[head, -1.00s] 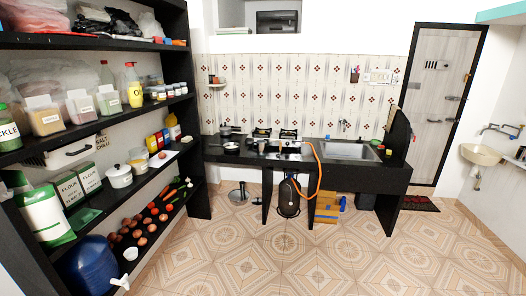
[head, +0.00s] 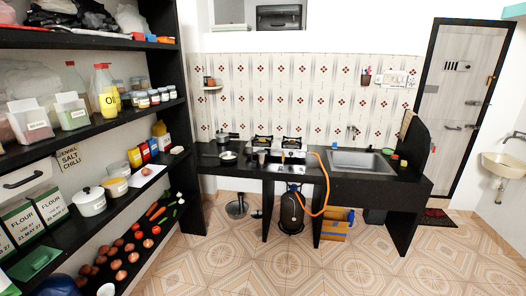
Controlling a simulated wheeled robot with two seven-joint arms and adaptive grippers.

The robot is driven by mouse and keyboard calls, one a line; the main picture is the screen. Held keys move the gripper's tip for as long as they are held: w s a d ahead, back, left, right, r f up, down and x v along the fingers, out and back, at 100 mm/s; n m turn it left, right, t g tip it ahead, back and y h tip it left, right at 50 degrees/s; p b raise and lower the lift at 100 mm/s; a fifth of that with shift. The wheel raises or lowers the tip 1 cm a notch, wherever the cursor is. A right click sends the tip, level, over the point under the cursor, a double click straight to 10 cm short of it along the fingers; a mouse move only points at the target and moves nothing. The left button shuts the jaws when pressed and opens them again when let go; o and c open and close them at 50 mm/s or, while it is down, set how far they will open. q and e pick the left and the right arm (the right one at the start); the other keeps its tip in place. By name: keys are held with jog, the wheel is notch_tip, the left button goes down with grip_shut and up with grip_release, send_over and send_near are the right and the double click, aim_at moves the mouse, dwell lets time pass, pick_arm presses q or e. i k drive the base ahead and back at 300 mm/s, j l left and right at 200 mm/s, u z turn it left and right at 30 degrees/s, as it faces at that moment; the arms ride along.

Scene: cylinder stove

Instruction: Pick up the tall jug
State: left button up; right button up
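Neither of my grippers is in view. A small upright metal vessel (head: 262,157), possibly the tall jug, stands on the black counter (head: 225,168) at the front left of the stove (head: 285,143). It is too small to tell its exact shape or whether it has a handle. A pan (head: 228,156) lies to its left, and a dark lidded pot (head: 228,137) stands behind.
A black shelf rack (head: 155,96) with jars, boxes and vegetables runs along the left. A gas cylinder (head: 292,208) with an orange hose (head: 325,185) stands under the counter. A sink (head: 360,161) is on the right. The tiled floor (head: 290,265) in front is clear.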

aim_at(261, 155)
jog(key=i+l+u, duration=0.1)
jog(key=i, duration=1.5)
jog(key=i+l+u, duration=0.15)
jog(key=i+u, duration=0.25)
jog(key=i, duration=0.15)
jog(key=i+l+u, duration=0.85)
jog(key=i, duration=0.15)
